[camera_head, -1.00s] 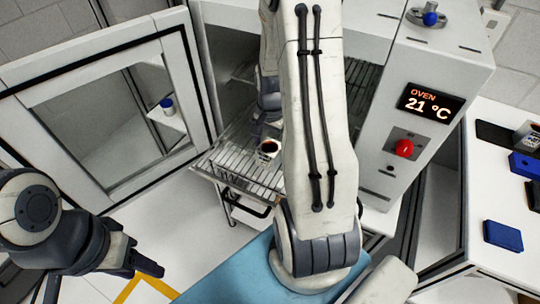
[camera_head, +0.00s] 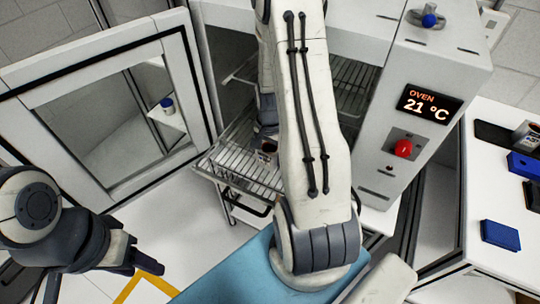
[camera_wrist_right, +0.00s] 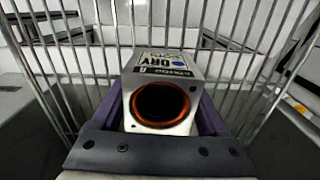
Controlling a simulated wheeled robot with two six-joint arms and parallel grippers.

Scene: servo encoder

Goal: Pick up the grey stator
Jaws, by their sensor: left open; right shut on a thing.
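The grey stator (camera_wrist_right: 164,95) is boxy, with a dark round bore ringed by orange-brown copper and a printed label on top. In the head view the stator (camera_head: 267,151) is at the wire rack (camera_head: 232,173) in front of the oven, partly covered by my right arm. My right gripper (camera_wrist_right: 157,108) is shut on it, with one finger along each side. In the head view my right gripper (camera_head: 266,130) is mostly hidden. My left gripper (camera_head: 148,263) is open and empty at the lower left, far from the stator.
The white oven (camera_head: 425,95) stands behind, reading 21 °C, its door (camera_head: 92,92) swung open to the left. A blue surface (camera_head: 235,275) lies below my right arm. A white table (camera_head: 470,245) at right holds a blue box (camera_head: 500,235) and other items.

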